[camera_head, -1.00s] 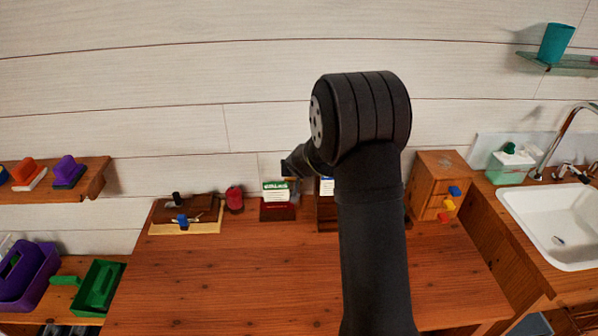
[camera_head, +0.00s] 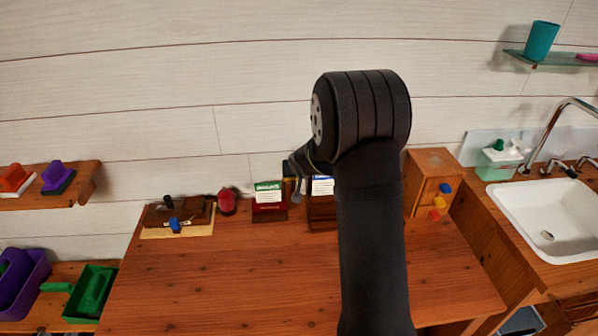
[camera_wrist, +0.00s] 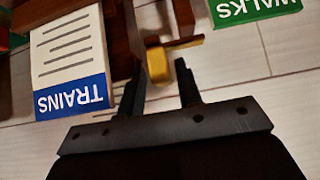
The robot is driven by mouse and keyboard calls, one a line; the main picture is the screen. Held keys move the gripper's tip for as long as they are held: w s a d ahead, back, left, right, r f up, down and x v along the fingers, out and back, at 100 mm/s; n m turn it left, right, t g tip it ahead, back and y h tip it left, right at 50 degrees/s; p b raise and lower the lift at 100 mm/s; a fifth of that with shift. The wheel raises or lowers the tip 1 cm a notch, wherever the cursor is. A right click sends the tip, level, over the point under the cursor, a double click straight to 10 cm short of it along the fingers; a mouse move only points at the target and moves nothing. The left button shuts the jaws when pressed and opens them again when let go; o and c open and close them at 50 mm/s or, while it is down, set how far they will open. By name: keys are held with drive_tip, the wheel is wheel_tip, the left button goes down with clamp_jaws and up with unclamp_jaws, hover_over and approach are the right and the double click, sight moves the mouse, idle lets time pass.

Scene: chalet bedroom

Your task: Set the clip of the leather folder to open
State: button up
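A brown, flat leather-looking thing (camera_head: 190,208) lies on a pale board at the back left of the wooden table; it appears to be the leather folder. A small blue piece (camera_head: 175,226) is at its front edge and a dark knob (camera_head: 168,202) stands on it; I cannot tell which is the clip or how it is set. My gripper (camera_head: 297,184) is to the right of the folder, near the card holders, partly hidden by my arm. In the wrist view my gripper (camera_wrist: 161,92) is open, with nothing held. A yellow piece (camera_wrist: 158,64) shows beyond the fingertips.
A green-headed card (camera_head: 268,192) and a blue-headed card (camera_head: 322,186) stand in holders by my gripper. A red object (camera_head: 227,202) stands beside the folder. A small drawer cabinet (camera_head: 430,177) is at right. The table's front (camera_head: 220,290) is clear.

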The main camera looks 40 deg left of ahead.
sight(290, 179)
idle(0.5)
drive_tip(key=shift+s+a, duration=0.3)
drive_tip(key=shift+a, duration=0.05)
drive_tip(key=shift+s+a, duration=0.75)
drive_tip(key=v, duration=1.8)
drive_tip(key=w+d+f+m+t, duration=0.1)
drive_tip(key=w+d+t, duration=0.1)
drive_tip(key=d, duration=0.5)
drive_tip(key=w+d+f+m+t+y, duration=0.1)
drive_tip(key=w+d+f+t, duration=0.1)
drive_tip(key=w+d, duration=0.3)
drive_tip(key=w+d+f+m+t, duration=0.1)
drive_tip(key=w+d+f+t, duration=0.1)
drive_tip(key=d, duration=0.9)
drive_tip(key=shift+w+t+y, duration=0.4)
drive_tip(key=shift+w+t, duration=0.2)
drive_tip(key=shift+w, duration=0.05)
drive_tip(key=shift+a, duration=0.1)
